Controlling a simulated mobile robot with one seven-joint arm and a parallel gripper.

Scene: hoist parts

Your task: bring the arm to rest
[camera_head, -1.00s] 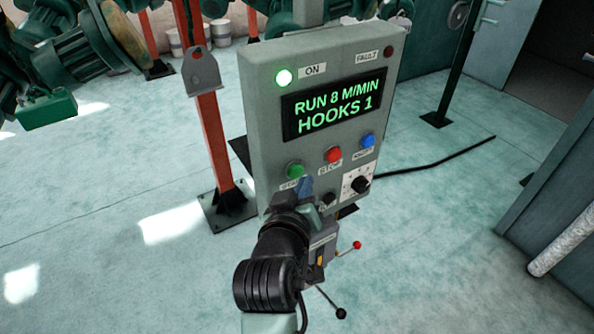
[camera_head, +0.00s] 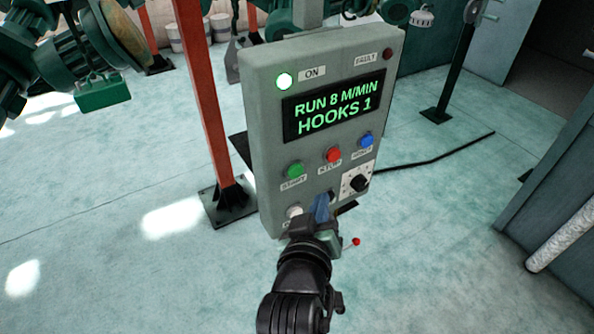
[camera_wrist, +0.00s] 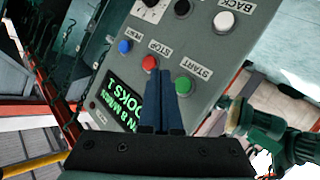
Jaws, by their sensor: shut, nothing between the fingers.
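My gripper (camera_head: 321,205) is in front of the lower part of the grey control box (camera_head: 262,130) in the head view. Its blue fingers are together with nothing between them. In the wrist view my gripper (camera_wrist: 160,75) shows shut, its fingertips over the box face near the red STOP button (camera_wrist: 149,63) and green START button (camera_wrist: 184,85). I cannot tell whether it touches the box. The box's display (camera_head: 335,105) reads "RUN 8 M/MIN HOOKS 1". The ON lamp (camera_head: 284,81) is lit white-green, and the FAULT lamp (camera_head: 388,54) looks dark.
A white button (camera_head: 294,211) and black knob (camera_head: 358,182) are beside my fingers. A red post (camera_head: 203,90) stands left of the box, with green machinery (camera_head: 80,60) further left. A black cable (camera_head: 430,160) lies on the floor. Open floor (camera_head: 100,200) lies left, and a wall stands right.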

